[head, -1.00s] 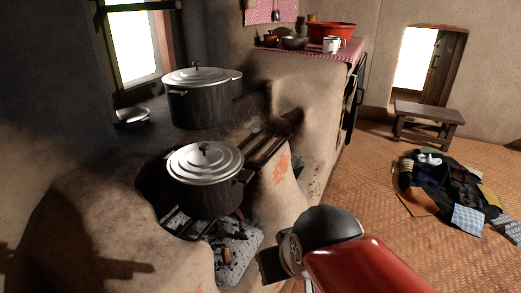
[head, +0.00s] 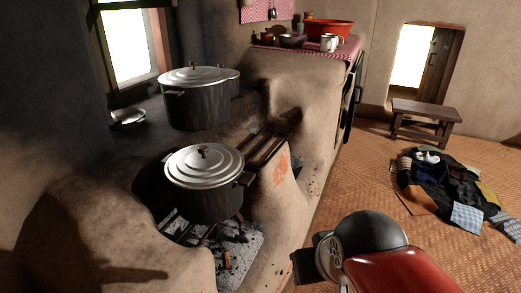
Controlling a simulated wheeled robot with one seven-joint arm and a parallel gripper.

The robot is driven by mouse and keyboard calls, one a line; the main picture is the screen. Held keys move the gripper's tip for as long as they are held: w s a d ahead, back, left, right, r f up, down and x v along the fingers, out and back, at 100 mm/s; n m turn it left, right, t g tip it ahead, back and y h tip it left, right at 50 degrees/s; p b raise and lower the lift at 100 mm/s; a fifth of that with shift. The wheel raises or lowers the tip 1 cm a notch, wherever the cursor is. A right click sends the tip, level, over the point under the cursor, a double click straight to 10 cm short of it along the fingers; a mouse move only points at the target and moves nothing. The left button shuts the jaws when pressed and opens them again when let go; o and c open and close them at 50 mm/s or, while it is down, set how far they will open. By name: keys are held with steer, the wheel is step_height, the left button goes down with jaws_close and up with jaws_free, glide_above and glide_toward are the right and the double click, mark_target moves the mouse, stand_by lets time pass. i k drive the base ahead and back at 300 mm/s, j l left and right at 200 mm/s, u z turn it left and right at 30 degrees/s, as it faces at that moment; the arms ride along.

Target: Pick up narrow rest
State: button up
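I cannot tell for sure which thing is the narrow rest. Dark narrow bars (head: 268,145) lie across an opening in the mud hearth, right of and behind the front lidded pot (head: 205,167). The front pot sits over the fire opening, with ash and sticks (head: 232,245) below it. My gripper (head: 304,264) is at the lower middle, in front of the hearth's right side and apart from the bars. Only a dark part of it shows past my wrist, its fingers are not clear, and I see nothing held.
A second lidded pot (head: 197,100) stands behind on the hearth. A red basin (head: 330,31) and cups are on the checked cloth at the back. A low wooden bench (head: 425,108) and a clothes heap (head: 440,185) are at right. The woven floor between is clear.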

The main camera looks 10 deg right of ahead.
mark_target(259, 168)
steer(key=i+l+u, duration=0.1)
steer(key=i+l, duration=0.2)
steer(key=i+l+u, duration=0.15)
steer(key=i+l, duration=0.15)
steer(key=i+l+u, duration=0.1)
steer(key=i+l, duration=0.15)
steer(key=l, duration=0.2)
steer(key=i+l+u, duration=0.1)
steer(key=i+l, duration=0.2)
steer(key=i+l+u, duration=0.1)
steer(key=l, duration=0.45)
steer(key=i+l+u, duration=0.15)
steer(key=i+l, duration=0.2)
steer(key=l, duration=0.1)
